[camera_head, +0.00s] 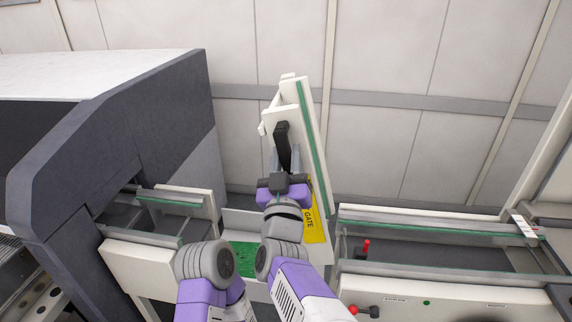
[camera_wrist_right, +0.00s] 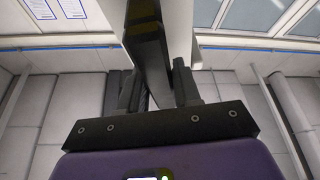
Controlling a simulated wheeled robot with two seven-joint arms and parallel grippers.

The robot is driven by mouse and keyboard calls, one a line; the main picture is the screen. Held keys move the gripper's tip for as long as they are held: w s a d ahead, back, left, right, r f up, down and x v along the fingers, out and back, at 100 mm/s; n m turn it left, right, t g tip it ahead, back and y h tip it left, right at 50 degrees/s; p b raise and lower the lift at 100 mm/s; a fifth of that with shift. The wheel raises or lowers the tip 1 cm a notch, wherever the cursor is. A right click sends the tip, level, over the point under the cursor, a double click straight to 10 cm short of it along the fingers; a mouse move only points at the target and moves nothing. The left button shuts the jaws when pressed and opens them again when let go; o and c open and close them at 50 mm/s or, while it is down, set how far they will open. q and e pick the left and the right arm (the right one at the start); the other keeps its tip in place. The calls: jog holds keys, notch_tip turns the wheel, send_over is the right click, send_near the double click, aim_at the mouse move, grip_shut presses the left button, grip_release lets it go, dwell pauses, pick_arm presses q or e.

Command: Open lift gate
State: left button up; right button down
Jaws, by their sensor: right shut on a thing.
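The lift gate is a pale conveyor section (camera_head: 317,160) with a green strip along its edge and a yellow "GATE" label (camera_head: 312,222). It stands steeply raised between the dark machine and the right-hand conveyor, leaning slightly left at the top. My right gripper (camera_head: 283,158) is shut on the gate's black handle (camera_head: 282,134), near the upper part of the gate. In the right wrist view the handle (camera_wrist_right: 150,45) runs up from between the fingers (camera_wrist_right: 160,90). My right forearm hides part of the gate's lower end. My left arm shows low in the head view, but its gripper does not show.
A dark machine with a white top (camera_head: 110,130) stands at the left, with a short conveyor (camera_head: 150,258) coming out of it. Another conveyor (camera_head: 435,225) with red-knobbed levers (camera_head: 366,248) lies at the right. A green board (camera_head: 243,262) shows low in the gap. A panelled wall (camera_head: 385,60) is behind.

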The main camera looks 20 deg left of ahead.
jog(key=shift+d, duration=0.1)
dwell(0.3)
jog(key=c, duration=0.9)
grip_release()
jog(key=shift+f, duration=0.1)
jog(key=v, duration=0.7)
jog(key=shift+s+d, duration=0.1)
jog(key=shift+s, duration=0.15)
